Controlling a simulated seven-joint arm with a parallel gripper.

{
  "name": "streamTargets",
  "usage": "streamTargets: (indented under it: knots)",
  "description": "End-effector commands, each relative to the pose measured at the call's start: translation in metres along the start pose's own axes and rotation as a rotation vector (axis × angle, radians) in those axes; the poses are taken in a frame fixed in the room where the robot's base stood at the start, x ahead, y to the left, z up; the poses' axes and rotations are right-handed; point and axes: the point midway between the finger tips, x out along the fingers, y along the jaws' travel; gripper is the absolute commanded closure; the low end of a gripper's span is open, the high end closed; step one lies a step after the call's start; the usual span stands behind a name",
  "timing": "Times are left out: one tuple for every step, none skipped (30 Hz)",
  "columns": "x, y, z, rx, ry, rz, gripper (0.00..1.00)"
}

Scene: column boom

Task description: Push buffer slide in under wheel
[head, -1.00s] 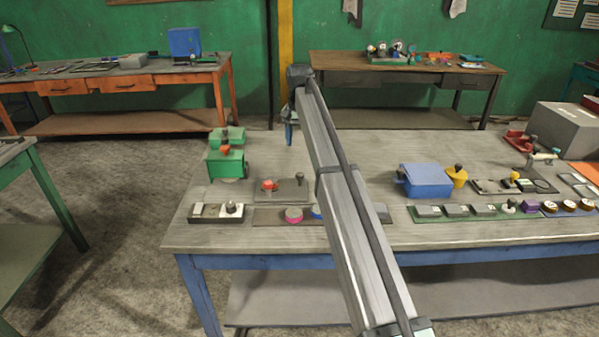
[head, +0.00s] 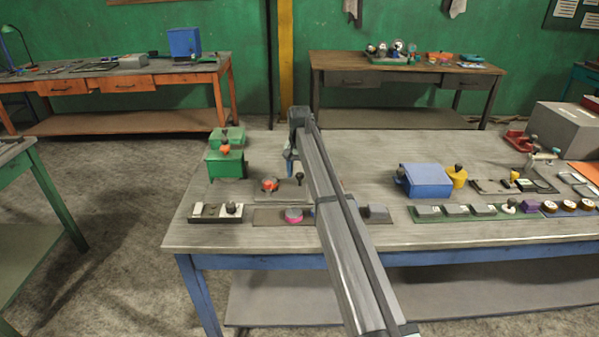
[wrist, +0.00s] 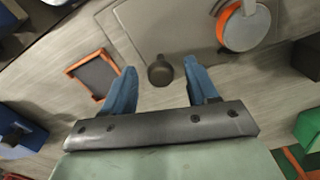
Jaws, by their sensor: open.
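A grey plate (head: 232,190) lies on the near left of the workbench. On it sits a round wheel with an orange-red part (head: 269,185); in the wrist view the wheel (wrist: 245,27) shows as a grey disc with an orange edge. A black round knob (head: 300,178) stands at the plate's right end, seemingly the slide's handle. In the wrist view the knob (wrist: 160,72) lies between and just beyond my open blue fingertips. My gripper (head: 289,166) is above and behind the knob in the head view. No contact shows. The slide's body is hard to make out.
A green box-like device (head: 226,164) stands left of the plate. A board with a pink-rimmed disc (head: 293,215) lies in front. A blue box (head: 427,180) stands to the right. An orange-rimmed frame (wrist: 93,75) lies left in the wrist view. The bench behind is mostly clear.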

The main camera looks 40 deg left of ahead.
Motion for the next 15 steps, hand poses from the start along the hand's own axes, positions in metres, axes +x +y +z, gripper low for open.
streamTargets:
  knots:
    - [0.0005, 0.0000, 0.0000, 0.000, 0.000, 0.000, 0.42]
    - [0.0005, 0.0000, 0.0000, 0.000, 0.000, 0.000, 0.42]
    - [0.0005, 0.0000, -0.0001, 0.000, 0.000, 0.000, 0.42]
    - [0.0005, 0.0000, -0.0001, 0.000, 0.000, 0.000, 0.42]
    - [0.0005, 0.0000, 0.0000, 0.000, 0.000, 0.000, 0.42]
    - [0.0005, 0.0000, 0.0000, 0.000, 0.000, 0.000, 0.42]
    - [0.0004, 0.0000, 0.0000, 0.000, 0.000, 0.000, 0.42]
    - [0.0004, 0.0000, 0.0000, 0.000, 0.000, 0.000, 0.44]
    - [0.0004, 0.0000, 0.0000, 0.000, 0.000, 0.000, 0.48]
    - [0.0004, 0.0000, 0.0000, 0.000, 0.000, 0.000, 0.51]
    - [0.0004, 0.0000, 0.0000, 0.000, 0.000, 0.000, 0.54]
    - [0.0004, 0.0000, 0.0000, 0.000, 0.000, 0.000, 0.58]
    - [0.0004, 0.0000, 0.0000, 0.000, 0.000, 0.000, 0.61]
    - [0.0003, 0.0000, 0.0000, 0.000, 0.000, 0.000, 0.64]
    - [0.0003, 0.0000, 0.0000, 0.000, 0.000, 0.000, 0.67]
